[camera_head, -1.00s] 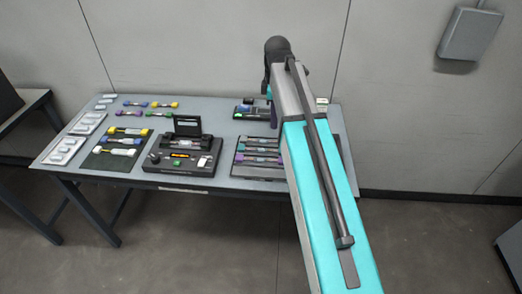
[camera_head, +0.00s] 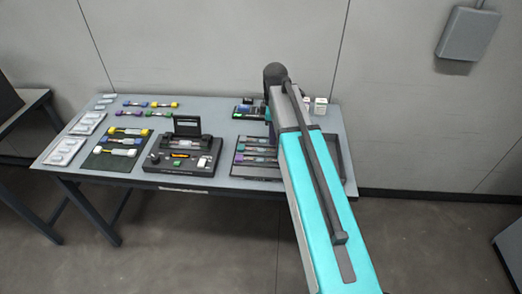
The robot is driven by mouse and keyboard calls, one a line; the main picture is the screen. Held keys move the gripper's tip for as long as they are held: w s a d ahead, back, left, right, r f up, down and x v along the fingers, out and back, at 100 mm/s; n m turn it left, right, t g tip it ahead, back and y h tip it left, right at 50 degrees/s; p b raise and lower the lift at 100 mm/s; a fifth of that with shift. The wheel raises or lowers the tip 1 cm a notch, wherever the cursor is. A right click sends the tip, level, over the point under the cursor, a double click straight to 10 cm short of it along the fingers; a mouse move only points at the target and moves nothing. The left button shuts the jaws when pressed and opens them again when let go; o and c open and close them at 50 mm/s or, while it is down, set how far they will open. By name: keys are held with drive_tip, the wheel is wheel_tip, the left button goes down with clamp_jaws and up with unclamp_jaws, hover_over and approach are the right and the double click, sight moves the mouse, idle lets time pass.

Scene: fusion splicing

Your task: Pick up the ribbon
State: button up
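No piece in view can be told for certain as the ribbon at this size. Several slim coloured pieces lie in rows in a dark tray (camera_head: 233,172) at the table's right front; one is a purple-ended piece (camera_head: 257,159). More coloured pieces lie on a dark mat (camera_head: 100,163) at the left, and a few lie loose behind it, among them a yellow-ended one (camera_head: 165,104). My arm reaches over the right part of the table and covers part of the tray. My gripper is hidden behind my arm, so its fingers and anything in them do not show.
A black splicing device (camera_head: 187,125) with a raised screen stands at the table's middle front. White packs (camera_head: 67,151) line the left edge. Small boxes (camera_head: 320,105) and a dark holder (camera_head: 243,112) stand at the back right. The table top (camera_head: 215,103) is bare behind the device.

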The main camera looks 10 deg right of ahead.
sight(271, 150)
drive_tip(key=shift+f, duration=0.1)
drive_tip(key=shift+a+f+p, duration=0.2)
drive_tip(key=shift+f+p, duration=0.35)
drive_tip(key=shift+f, duration=1.9)
drive_tip(key=shift+c, duration=0.3)
clamp_jaws()
drive_tip(key=shift+r, duration=0.15)
